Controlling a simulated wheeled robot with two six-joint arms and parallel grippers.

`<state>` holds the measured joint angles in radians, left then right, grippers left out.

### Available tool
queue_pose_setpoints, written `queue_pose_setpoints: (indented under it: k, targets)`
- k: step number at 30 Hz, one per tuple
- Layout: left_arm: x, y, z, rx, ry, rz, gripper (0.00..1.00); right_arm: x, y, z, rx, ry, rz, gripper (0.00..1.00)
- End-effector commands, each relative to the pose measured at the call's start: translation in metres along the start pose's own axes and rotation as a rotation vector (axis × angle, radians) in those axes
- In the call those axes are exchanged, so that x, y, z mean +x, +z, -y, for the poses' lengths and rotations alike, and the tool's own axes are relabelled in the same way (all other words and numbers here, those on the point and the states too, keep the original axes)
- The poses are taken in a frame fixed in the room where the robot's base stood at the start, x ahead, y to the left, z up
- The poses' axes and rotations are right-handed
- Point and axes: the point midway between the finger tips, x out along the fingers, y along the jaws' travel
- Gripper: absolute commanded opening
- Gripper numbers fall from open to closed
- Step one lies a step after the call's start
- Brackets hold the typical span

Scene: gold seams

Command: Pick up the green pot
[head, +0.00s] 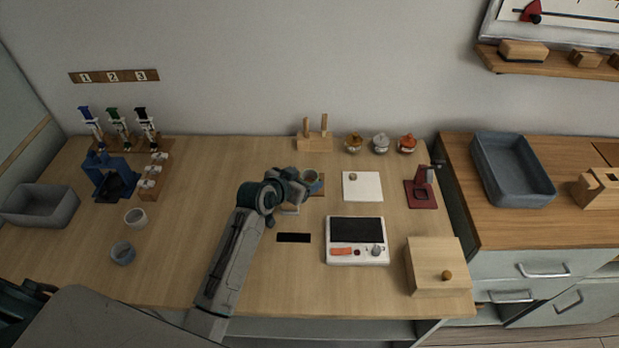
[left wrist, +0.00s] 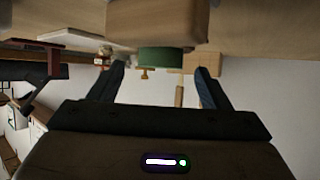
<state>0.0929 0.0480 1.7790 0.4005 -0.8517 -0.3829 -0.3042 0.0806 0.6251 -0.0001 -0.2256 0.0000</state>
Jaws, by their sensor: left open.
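A green round piece with a small gold knob, which I take for the green pot (left wrist: 167,60), shows upside down in the left wrist view. It meets a brown wooden-looking block (left wrist: 157,22); whether it stands on this or belongs to it is unclear. My left gripper (left wrist: 160,68) is open, with one finger on each side of the green piece in the picture and nothing held. In the head view my left gripper (head: 300,188) reaches over the middle of the table, beside a small blue-green thing (head: 314,184) that it partly hides. My right gripper is not in view.
Three small lidded pots, amber (head: 354,143), grey (head: 381,143) and orange (head: 407,143), stand at the back. A pegged wooden block (head: 314,142), a white square (head: 362,186), a white device (head: 357,252) and a wooden box (head: 436,267) are nearby.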

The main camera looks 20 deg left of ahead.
Motion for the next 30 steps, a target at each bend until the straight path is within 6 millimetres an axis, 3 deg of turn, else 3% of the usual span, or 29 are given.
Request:
queue_pose_setpoints:
  k: [6, 13, 20, 30]
  targets:
    - [0.019, 0.0, 0.0, 0.0, -0.001, 0.001, 0.71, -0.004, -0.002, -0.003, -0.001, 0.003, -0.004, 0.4]
    - [0.021, 0.0, 0.0, 0.0, -0.001, 0.0, 0.71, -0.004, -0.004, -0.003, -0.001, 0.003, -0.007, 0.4]
    - [0.02, 0.0, 0.0, 0.0, -0.001, 0.0, 0.26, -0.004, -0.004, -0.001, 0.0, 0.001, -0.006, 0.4]
    - [0.02, 0.0, 0.0, 0.0, -0.001, 0.0, 0.25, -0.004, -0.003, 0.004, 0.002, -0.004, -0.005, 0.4]
